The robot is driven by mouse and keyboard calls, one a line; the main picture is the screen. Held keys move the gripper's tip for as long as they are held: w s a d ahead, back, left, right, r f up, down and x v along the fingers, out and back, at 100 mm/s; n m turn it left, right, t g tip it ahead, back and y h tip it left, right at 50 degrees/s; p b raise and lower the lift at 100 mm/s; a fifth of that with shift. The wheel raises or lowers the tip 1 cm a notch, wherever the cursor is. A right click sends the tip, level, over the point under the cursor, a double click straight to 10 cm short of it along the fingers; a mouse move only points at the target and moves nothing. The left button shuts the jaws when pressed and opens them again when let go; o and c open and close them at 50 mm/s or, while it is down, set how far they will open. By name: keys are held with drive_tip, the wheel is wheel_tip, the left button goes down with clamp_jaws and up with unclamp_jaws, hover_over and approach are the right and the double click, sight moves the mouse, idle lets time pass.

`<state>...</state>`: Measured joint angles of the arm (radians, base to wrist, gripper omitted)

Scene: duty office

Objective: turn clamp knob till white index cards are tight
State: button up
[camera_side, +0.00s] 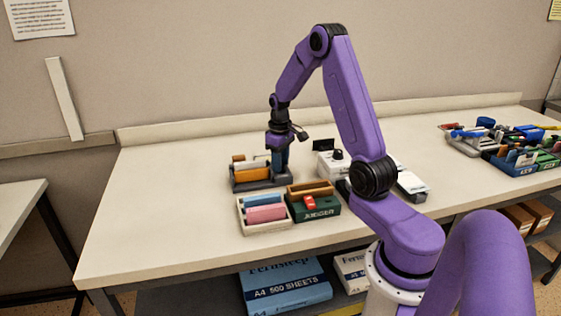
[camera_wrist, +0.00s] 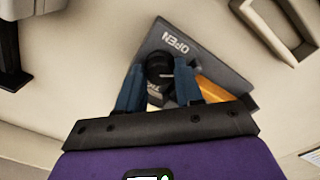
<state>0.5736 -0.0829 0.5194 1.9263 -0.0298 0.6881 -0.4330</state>
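A dark grey clamp holder (camera_side: 262,186) stands on the bench, with orange cards (camera_side: 250,173) and a thin white edge beside them, perhaps the white index cards. In the wrist view the grey base (camera_wrist: 209,62) reads "OPEN", with another label partly hidden. A round black clamp knob (camera_wrist: 159,66) with a pale mark sits on it. My gripper (camera_wrist: 160,77) points down, its two blue fingers apart on either side of the knob. I cannot tell whether they touch it. In the side view my gripper (camera_side: 278,160) is at the holder's right end. Orange cards (camera_wrist: 222,90) show beside the right finger.
A cream tray (camera_side: 265,229) with blue and pink blocks and a green box (camera_side: 316,209) stand in front. A white device with a black knob (camera_side: 337,155) is to the right. Crowded bins (camera_side: 515,166) fill the far right. The bench's left side is clear.

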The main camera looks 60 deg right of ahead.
drive_tip(key=shift+o, duration=1.3)
drive_tip(key=shift+a, duration=0.1)
drive_tip(key=shift+a, duration=0.1)
drive_tip(key=shift+n, duration=0.3)
